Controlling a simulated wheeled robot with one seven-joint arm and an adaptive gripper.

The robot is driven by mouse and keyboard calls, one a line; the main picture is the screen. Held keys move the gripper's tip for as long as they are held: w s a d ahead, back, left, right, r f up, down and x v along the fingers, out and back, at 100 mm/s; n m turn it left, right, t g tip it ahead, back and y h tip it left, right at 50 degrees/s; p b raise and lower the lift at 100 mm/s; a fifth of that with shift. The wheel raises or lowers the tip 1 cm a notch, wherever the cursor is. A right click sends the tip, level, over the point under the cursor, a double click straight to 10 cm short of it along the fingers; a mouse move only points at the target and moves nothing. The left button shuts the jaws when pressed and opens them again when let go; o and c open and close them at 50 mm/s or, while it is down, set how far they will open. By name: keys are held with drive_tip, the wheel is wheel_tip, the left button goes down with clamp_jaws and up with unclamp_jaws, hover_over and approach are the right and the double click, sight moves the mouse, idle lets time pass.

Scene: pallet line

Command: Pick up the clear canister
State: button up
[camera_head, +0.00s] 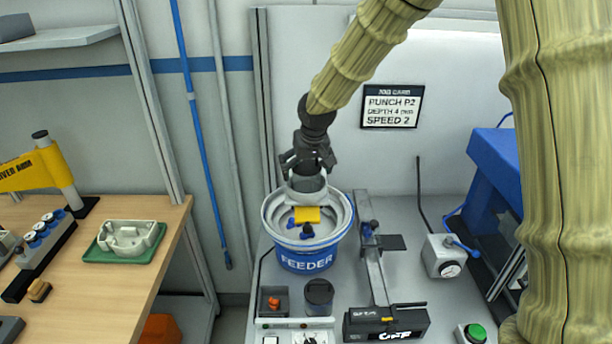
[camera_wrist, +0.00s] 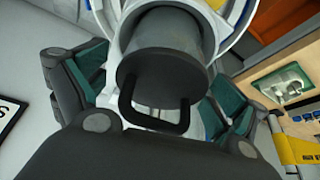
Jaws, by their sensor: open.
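A grey, dark-topped cylinder, apparently the clear canister (camera_head: 307,184), stands upright in the middle of the feeder bowl (camera_head: 277,214). In the wrist view the canister (camera_wrist: 168,45) shows a dark round top with a black loop handle. My gripper (camera_head: 307,168) is open and points down over it. In the wrist view my gripper (camera_wrist: 155,85) has a teal-padded finger on each side of the canister. Any contact between pads and canister cannot be told. The gripper hides the canister's upper part in the head view.
A yellow piece (camera_head: 307,215) and small blue parts lie in the bowl. In front stand a dark cup (camera_head: 318,297) and a black box (camera_head: 386,323). A metal rail (camera_head: 375,270) is at the right. A wooden bench (camera_head: 125,285) is at the left.

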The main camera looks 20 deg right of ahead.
drive_tip(key=shift+f, duration=0.1)
drive_tip(key=c, duration=1.2)
